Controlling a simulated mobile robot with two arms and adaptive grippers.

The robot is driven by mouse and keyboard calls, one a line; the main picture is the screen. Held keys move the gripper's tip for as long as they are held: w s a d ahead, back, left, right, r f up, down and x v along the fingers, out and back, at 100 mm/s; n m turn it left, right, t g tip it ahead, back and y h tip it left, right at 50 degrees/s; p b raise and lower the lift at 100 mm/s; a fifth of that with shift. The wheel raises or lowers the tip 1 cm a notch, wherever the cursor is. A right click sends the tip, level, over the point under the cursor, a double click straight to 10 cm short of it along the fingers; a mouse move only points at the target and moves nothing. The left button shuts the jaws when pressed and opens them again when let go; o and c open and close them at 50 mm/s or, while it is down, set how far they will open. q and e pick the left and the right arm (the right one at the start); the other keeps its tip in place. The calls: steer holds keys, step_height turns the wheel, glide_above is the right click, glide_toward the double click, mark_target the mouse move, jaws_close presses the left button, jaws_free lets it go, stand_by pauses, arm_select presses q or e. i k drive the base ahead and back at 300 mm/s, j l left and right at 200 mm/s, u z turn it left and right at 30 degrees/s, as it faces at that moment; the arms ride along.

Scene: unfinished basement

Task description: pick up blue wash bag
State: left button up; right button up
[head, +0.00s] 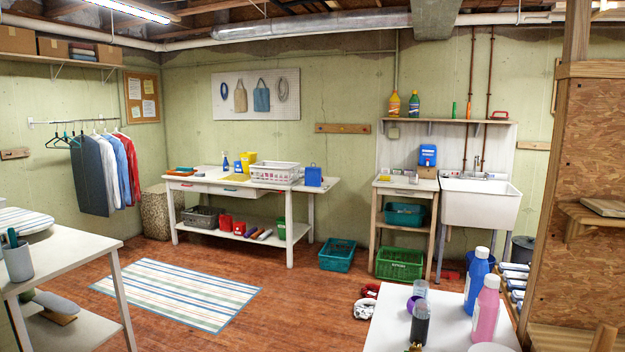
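I cannot tell for sure which blue thing is the wash bag. A small boxy blue item (313,177) stands at the right end of the long white table, beside a white basket. Another blue item (428,155) sits on a brown box on the small stand left of the sink. A blue-grey bag (261,97) hangs on the pegboard on the back wall. All are far across the room. Neither of my grippers shows in the head view.
The long white table (215,187) stands against the back wall. A striped rug (176,293) lies on the open floor. Teal (337,256) and green (399,264) crates sit on the floor. A white table with bottles (388,318) is near right, another white table (75,252) near left.

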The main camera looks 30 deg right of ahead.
mark_target(312, 174)
steer(key=i+j+u, duration=0.1)
steer(key=i+j, duration=0.9)
steer(key=i, duration=0.15)
steer(key=i+l+z, duration=0.15)
steer(key=i+z, duration=0.8)
steer(key=i+j+z, duration=0.2)
steer(key=i+z, duration=0.7)
steer(key=i, duration=1.3)
steer(key=i+u, duration=0.2)
steer(key=i, duration=0.4)
steer(key=i+u, duration=0.2)
steer(key=i, duration=0.4)
steer(key=i+l+u, duration=0.2)
steer(key=i, duration=0.4)
